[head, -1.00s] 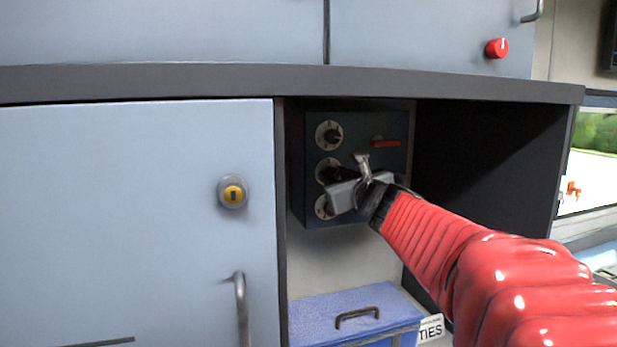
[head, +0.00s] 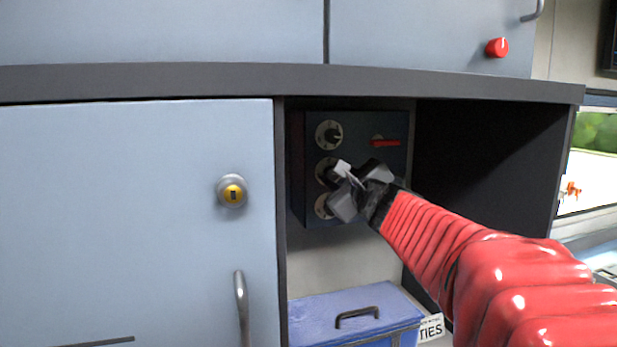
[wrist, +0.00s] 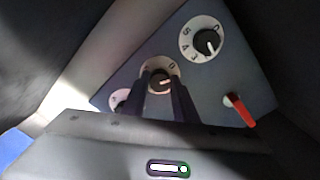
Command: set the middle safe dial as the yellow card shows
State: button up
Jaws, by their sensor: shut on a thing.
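The dark blue safe (head: 375,128) hangs inside the open cabinet bay, with dials in a column on its front. The top dial (head: 329,135) is in clear view; it also shows in the wrist view (wrist: 207,42). The middle dial (head: 322,171) is partly hidden by my gripper in the head view. In the wrist view the middle dial's dark knob (wrist: 160,82) lies between my two fingers. My gripper (head: 338,180) is shut on that knob. The bottom dial (head: 322,207) is partly covered. No yellow card is in view.
A red lever (head: 385,143) is on the safe's right side. A blue box with a black handle (head: 350,305) stands below. The cabinet wall and shelf edge (head: 300,83) frame the bay. Right of the safe the bay is empty and dark.

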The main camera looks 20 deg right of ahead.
jog(key=n, duration=0.4)
jog(key=shift+a+f+n, duration=0.1)
jog(key=shift+n, duration=0.2)
dwell(0.4)
jog(key=o, duration=1.1)
jog(key=shift+c, duration=0.2)
jog(key=s, duration=1.3)
jog(key=shift+s, duration=0.4)
